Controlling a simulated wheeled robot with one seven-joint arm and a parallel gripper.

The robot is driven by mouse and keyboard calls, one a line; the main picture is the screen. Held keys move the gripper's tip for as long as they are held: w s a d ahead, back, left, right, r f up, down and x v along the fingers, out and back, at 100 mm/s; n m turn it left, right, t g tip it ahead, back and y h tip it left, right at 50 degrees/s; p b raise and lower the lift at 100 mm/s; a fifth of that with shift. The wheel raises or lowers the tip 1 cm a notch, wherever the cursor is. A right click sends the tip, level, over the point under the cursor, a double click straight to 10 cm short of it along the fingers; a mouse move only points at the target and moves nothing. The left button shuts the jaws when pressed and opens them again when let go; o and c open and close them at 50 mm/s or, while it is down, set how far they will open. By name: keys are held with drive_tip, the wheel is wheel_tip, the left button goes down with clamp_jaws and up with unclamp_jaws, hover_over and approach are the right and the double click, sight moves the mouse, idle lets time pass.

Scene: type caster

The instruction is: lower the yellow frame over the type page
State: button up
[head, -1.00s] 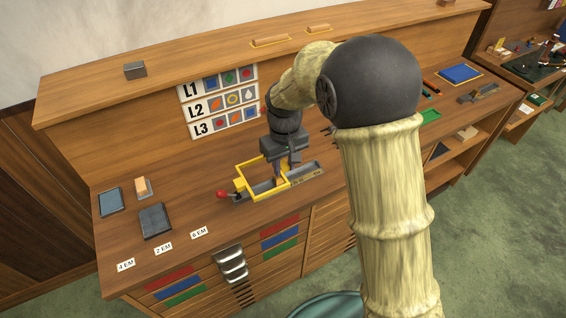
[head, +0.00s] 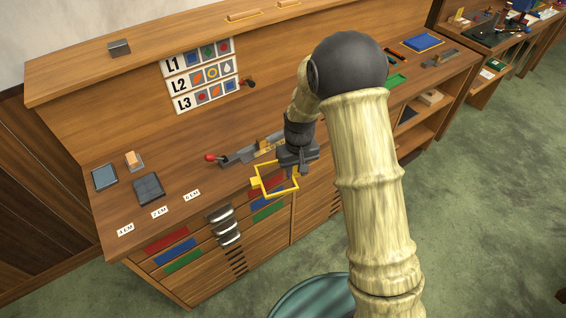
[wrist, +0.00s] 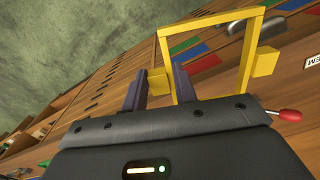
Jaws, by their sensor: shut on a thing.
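The yellow frame (head: 281,193) is a thin open rectangle with a block-like tab on each of two opposite sides. My gripper (head: 291,168) is shut on it and holds it near the front edge of the bench, off the grey fixture. In the wrist view one tab of the frame (wrist: 265,62) stands clear at the right, and the other sits between my two fingers (wrist: 158,85). A grey fixture (head: 240,156) with a red-knobbed lever (head: 210,157) and brass-coloured pieces lies on the bench behind the frame. I cannot clearly tell the type page apart.
The dark square pad (head: 148,188) and blue-grey pad (head: 104,177) lie at the left of the bench (head: 190,168). Coloured drawer fronts (head: 165,239) are below. A sign (head: 200,75) with L1 to L3 hangs on the back panel. A green tray (head: 397,80) lies farther right.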

drive_tip(key=s+d+f+m, duration=0.2)
drive_tip(key=d+f+m, duration=0.2)
drive_tip(key=d+f, duration=0.9)
drive_tip(key=shift+s+d, duration=0.3)
drive_tip(key=shift+s, duration=0.05)
